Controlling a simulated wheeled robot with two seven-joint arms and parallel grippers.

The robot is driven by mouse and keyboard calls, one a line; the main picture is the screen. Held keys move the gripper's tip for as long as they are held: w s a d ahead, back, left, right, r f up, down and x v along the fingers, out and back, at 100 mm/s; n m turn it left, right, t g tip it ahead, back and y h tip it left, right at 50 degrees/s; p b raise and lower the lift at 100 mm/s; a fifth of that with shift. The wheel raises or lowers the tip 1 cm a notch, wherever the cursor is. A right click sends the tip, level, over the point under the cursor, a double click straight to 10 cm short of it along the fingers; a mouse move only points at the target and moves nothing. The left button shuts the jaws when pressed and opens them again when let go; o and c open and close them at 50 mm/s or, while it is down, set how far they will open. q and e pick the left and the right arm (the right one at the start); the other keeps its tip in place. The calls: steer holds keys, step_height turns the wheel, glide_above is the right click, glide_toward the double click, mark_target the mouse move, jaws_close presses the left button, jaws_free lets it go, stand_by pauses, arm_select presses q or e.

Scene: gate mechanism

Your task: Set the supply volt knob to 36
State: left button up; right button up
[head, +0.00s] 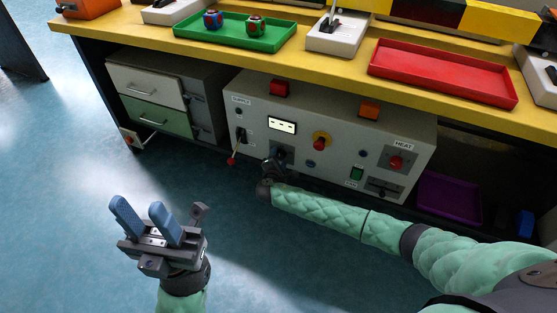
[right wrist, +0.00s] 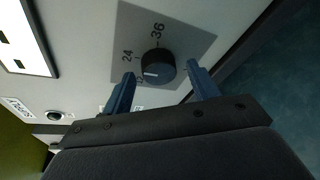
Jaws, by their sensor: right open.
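The supply volt knob (right wrist: 158,66) is a round black dial on a grey plate (right wrist: 190,42) in the right wrist view. Labels 24 and 36 are readable, and a third is partly hidden at the lower left. The knob's white mark lies on its lower left side, away from 36; its exact setting is hard to tell. My right gripper (right wrist: 162,88) is open, with one blue finger on either side of the knob, apart from it. In the head view my right gripper (head: 274,167) is at the panel and largely covers the knob. My left gripper (head: 143,222) is open and empty above the floor.
The grey control box (head: 330,135) sits under the yellow bench (head: 330,65). It carries a lit display (head: 282,126), a red-tipped lever (head: 232,160), a red knob on yellow (head: 320,143) and a green switch (head: 357,173). A drawer cabinet (head: 150,85) stands left. The floor in front is clear.

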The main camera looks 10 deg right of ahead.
steer(key=c, duration=1)
steer(key=shift+f, duration=0.1)
